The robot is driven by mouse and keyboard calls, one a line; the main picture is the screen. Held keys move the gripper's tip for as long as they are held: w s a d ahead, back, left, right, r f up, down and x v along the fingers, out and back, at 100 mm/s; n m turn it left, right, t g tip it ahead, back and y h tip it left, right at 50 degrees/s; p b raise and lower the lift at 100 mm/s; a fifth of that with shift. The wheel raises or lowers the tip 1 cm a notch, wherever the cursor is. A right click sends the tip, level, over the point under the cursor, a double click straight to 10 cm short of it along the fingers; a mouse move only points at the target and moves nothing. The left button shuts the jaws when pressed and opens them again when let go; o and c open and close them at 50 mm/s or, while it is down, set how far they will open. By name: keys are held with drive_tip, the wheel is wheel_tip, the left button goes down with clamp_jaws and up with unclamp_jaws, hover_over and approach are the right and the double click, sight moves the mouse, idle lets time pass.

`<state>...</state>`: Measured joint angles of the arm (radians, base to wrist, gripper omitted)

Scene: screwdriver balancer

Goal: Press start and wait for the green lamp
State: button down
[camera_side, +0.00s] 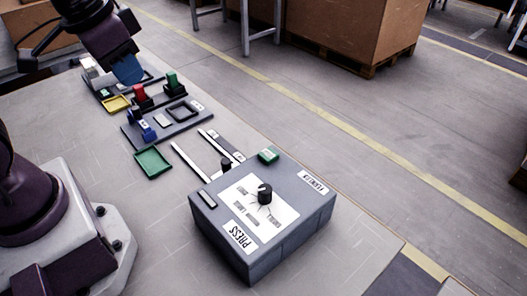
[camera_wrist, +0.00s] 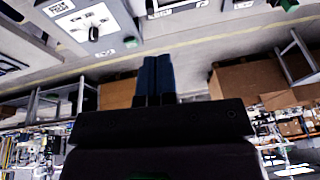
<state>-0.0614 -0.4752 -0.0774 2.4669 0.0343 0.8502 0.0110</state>
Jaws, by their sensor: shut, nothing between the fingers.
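The grey press box (camera_side: 285,240), labelled PRESS, stands at the front of the table in the side view. Its white panel carries a black knob (camera_side: 264,193). A small green block (camera_side: 268,154) sits by its back corner; I cannot tell whether it is a start button or a lamp, or whether it is lit. My gripper (camera_side: 130,75) is at the upper left, well away from the box, over the far fixtures. In the wrist view its blue fingers (camera_wrist: 158,62) are together and empty. The press box (camera_wrist: 115,22) shows upside down at the upper left there.
Two rails (camera_side: 195,165) run beside the box. The table's right side is bare.

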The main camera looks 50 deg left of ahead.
drive_tip(key=w+f+m, duration=0.3)
drive_tip(key=w+f, duration=0.2)
drive_tip(key=w, duration=0.1)
drive_tip(key=m+t+h, duration=0.4)
drive_tip(key=m+t, duration=0.1)
drive_tip(key=m, duration=0.6)
hover_over(268, 156)
wheel_tip(268, 156, down, 4)
drive_tip(key=shift+f+n, duration=0.1)
drive_tip(key=shift+n, duration=0.2)
drive_tip(key=shift+f, duration=4.4)
drive_tip(key=shift+f, duration=0.15)
drive_tip(key=shift+f, duration=0.25)
